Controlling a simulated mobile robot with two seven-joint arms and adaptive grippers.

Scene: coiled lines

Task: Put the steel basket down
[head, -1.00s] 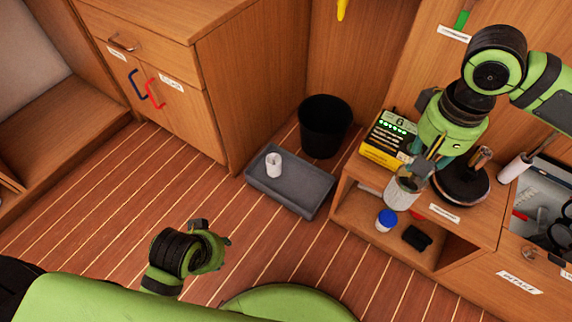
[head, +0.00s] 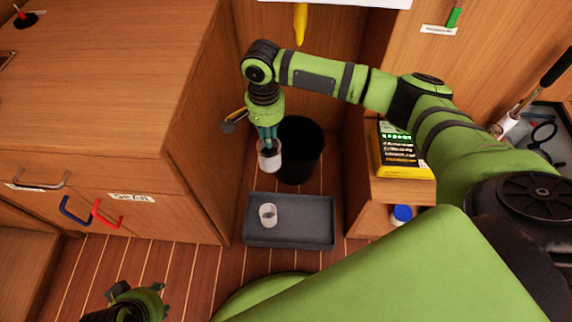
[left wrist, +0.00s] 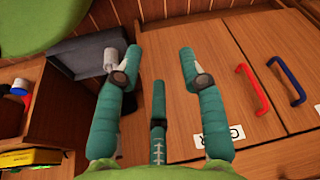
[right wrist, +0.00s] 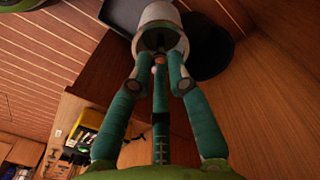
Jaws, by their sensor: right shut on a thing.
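The steel basket (head: 269,159), a small pale grey cylinder with an open top, hangs upright from my right gripper (head: 267,138) in the head view. It is in front of the black bin. In the right wrist view the basket (right wrist: 160,17) is at the ends of the teal fingers (right wrist: 160,62), which are shut on it. My left gripper (head: 138,290) is low at the bottom left of the head view. In the left wrist view its fingers (left wrist: 152,70) are spread and nothing is between them.
A grey tray (head: 315,236) on the floor holds a white cup (head: 268,215); its right part is bare. The black bin (head: 303,150) stands behind it. A wooden cabinet (head: 170,215) is left, and a low shelf with a yellow box (head: 402,160) is right.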

